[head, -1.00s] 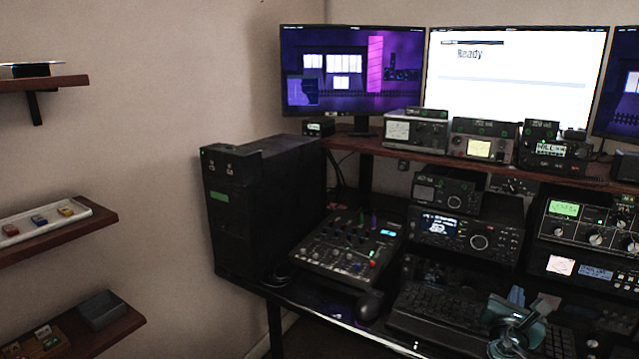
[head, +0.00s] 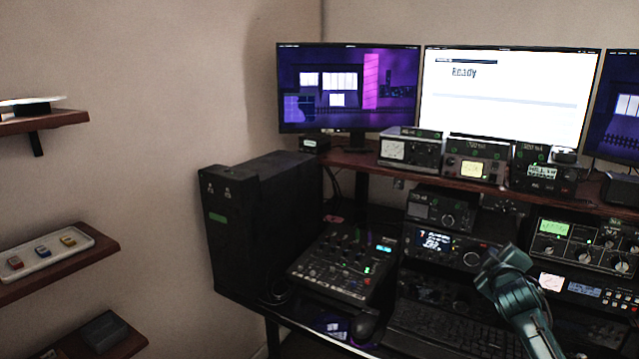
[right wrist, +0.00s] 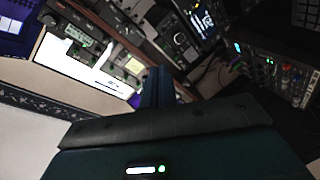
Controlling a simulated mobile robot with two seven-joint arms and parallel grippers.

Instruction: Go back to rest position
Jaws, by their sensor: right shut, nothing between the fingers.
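My right gripper (head: 487,262) is teal and shows at the lower right of the head view, in front of the radio stack and above the keyboard. In the right wrist view its narrow fingers (right wrist: 158,88) are together with nothing between them. A radio with a lit blue-white display (head: 440,243) stands behind it and is partly covered by it in the head view. My left gripper is in neither view.
A black keyboard (head: 455,330), a mouse (head: 366,325) and a mixer (head: 340,265) lie on the desk. A black tower case (head: 262,225) stands at the left. An upper shelf holds several radios below the monitors (head: 505,98). Wall shelves (head: 75,265) are at far left.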

